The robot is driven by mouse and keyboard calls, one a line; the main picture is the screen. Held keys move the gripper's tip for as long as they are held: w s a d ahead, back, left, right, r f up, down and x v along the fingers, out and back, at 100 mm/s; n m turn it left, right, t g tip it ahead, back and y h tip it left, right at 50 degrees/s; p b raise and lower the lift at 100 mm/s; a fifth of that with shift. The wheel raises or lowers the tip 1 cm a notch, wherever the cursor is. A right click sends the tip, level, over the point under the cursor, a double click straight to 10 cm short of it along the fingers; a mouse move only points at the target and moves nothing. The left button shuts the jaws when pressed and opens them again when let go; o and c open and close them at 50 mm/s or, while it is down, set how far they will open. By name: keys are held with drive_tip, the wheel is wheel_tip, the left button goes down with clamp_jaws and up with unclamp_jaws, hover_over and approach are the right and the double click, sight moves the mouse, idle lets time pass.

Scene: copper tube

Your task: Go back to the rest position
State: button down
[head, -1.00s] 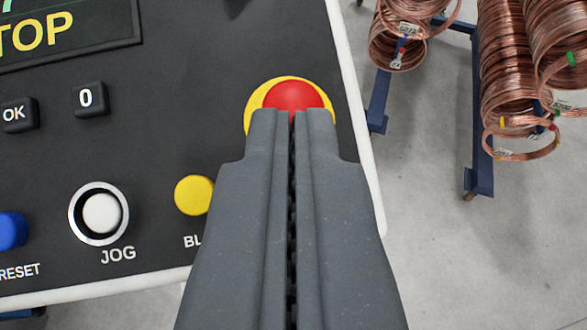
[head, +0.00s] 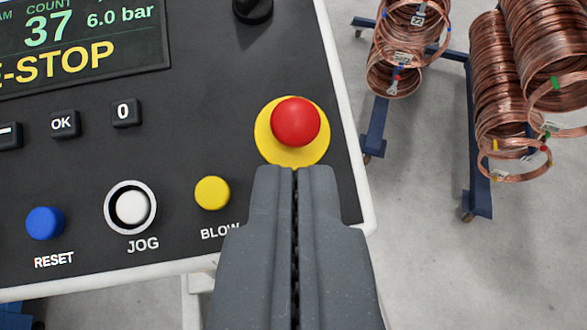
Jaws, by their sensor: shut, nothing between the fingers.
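My gripper (head: 296,172) is shut and empty, its two grey fingers side by side and pointing up the picture. Its tips overlap the lower edge of the yellow ring (head: 264,140) around the red emergency-stop button (head: 295,121). The button shows whole above the tips, apart from them in the picture. These sit at the right side of the black control panel (head: 200,110), whose display (head: 100,45) reads 37, 6.0 bar and "E-STOP".
The panel also bears a yellow button (head: 212,193), a white JOG button (head: 132,207), a blue RESET button (head: 45,223) and small black keys (head: 126,112). Copper coils (head: 495,90) hang on a blue wheeled rack (head: 478,185) at right. Grey floor (head: 440,270) lies open at lower right.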

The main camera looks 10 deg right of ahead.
drive_tip(key=s+a+r+t+b, duration=0.1)
drive_tip(key=s+a+r+b, duration=0.2)
drive_tip(key=r, duration=0.5)
drive_tip(key=s+a+r+b, duration=0.2)
drive_tip(key=s+a+r, duration=0.1)
drive_tip(key=r, duration=0.4)
drive_tip(key=s+a+r+n+y+b, duration=0.1)
drive_tip(key=s+a+r+b, duration=0.1)
drive_tip(key=s+r, duration=0.3)
drive_tip(key=s+a+r+n+t+y+b, duration=0.1)
drive_tip(key=s+a+r, duration=0.3)
drive_tip(key=s+r, duration=0.2)
drive_tip(key=shift+s+a+y+b, duration=0.35)
drive_tip(key=shift+s+y, duration=0.05)
drive_tip(key=shift+s, duration=0.8)
drive_tip(key=shift+r, duration=0.1)
